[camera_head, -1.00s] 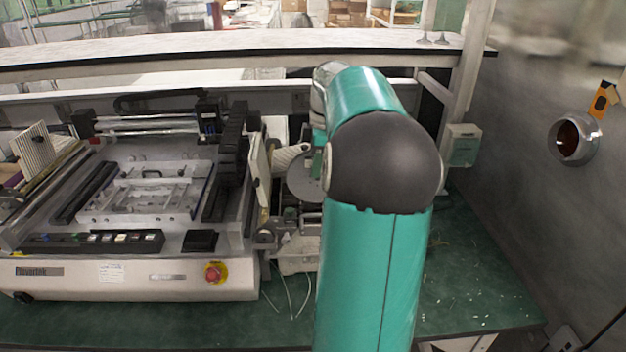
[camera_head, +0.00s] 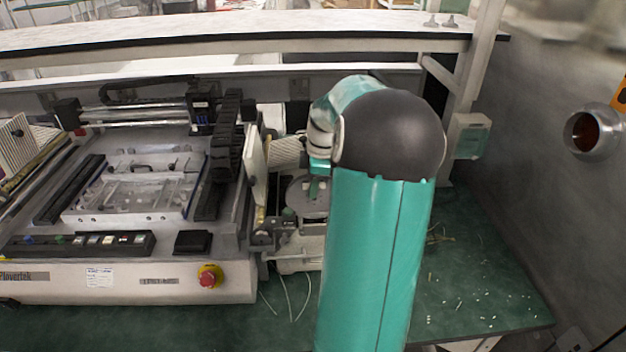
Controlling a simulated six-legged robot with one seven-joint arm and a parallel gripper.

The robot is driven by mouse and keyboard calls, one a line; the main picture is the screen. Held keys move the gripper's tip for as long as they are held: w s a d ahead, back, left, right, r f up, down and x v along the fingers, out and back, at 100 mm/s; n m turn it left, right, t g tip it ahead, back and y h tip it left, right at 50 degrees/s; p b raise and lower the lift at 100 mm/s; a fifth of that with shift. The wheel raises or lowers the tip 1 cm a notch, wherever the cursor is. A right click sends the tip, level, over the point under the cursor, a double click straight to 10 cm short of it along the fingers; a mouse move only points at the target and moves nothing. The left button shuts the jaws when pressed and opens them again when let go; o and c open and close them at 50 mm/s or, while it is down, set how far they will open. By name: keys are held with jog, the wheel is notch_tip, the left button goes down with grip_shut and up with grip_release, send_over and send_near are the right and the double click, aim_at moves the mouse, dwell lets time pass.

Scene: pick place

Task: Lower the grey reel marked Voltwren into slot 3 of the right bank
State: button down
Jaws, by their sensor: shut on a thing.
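A grey round reel (camera_head: 305,197) stands at the right side of the machine, partly hidden behind my arm. No Voltwren marking can be read on it. My gripper (camera_head: 318,188) shows only in part, as teal pieces below the grey wrist at the reel's upper right; it is shut on the reel. The right bank (camera_head: 292,256) is the light metal feeder area under and in front of the reel. Its slots, including slot 3, cannot be told apart, and my arm covers its right part. Whether the reel touches the bank cannot be seen.
The machine (camera_head: 128,278) fills the left, with a red stop button (camera_head: 210,276) on its front. An upright pale panel (camera_head: 256,165) stands close left of the reel. Thin white strips hang below the bank. The green table (camera_head: 470,285) is mostly clear on the right, with small scraps.

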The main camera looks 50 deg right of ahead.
aim_at(313, 211)
jog(key=shift+f, duration=0.7)
jog(key=shift+s, duration=0.15)
jog(key=shift+f, duration=1.8)
jog(key=shift+f, duration=0.2)
jog(key=shift+f, duration=0.35)
jog(key=shift+f, duration=1.15)
